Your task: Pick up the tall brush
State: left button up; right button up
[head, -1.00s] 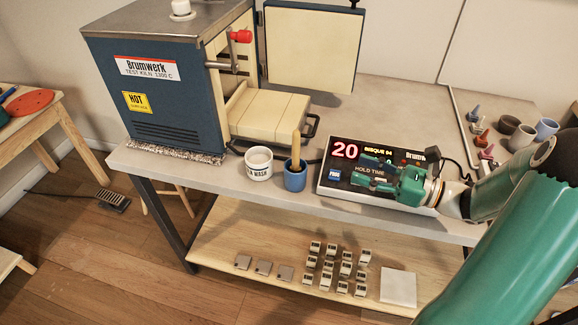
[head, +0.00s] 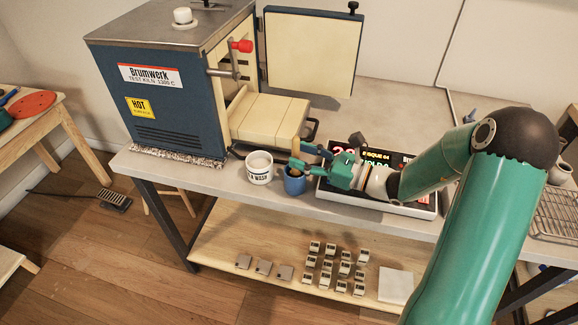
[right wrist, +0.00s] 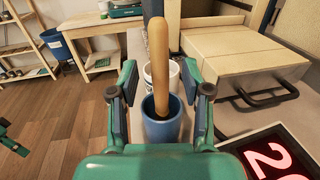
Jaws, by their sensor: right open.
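The tall brush has a plain wooden handle, which shows in the right wrist view (right wrist: 158,50). It stands upright, slightly leaning, in a blue cup (head: 294,185), also seen in the right wrist view (right wrist: 162,128). Its lower end is hidden in the cup. My right gripper (head: 303,156) is at the brush above the cup, mostly covering the handle in the head view. In the right wrist view its open fingers (right wrist: 160,88) stand either side of the handle, with gaps on both sides. A small green part at that view's left edge may be my left gripper (right wrist: 12,142); its jaws are unclear.
A white lettered cup (head: 259,170) stands close left of the blue cup. The kiln (head: 165,95) with its open door (head: 312,55) is behind. A controller panel (head: 395,203) lies under my right arm. The table's front edge is near the cups.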

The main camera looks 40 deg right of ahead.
jog(key=shift+x, duration=1.15)
grip_shut()
jog(key=shift+r, duration=0.1)
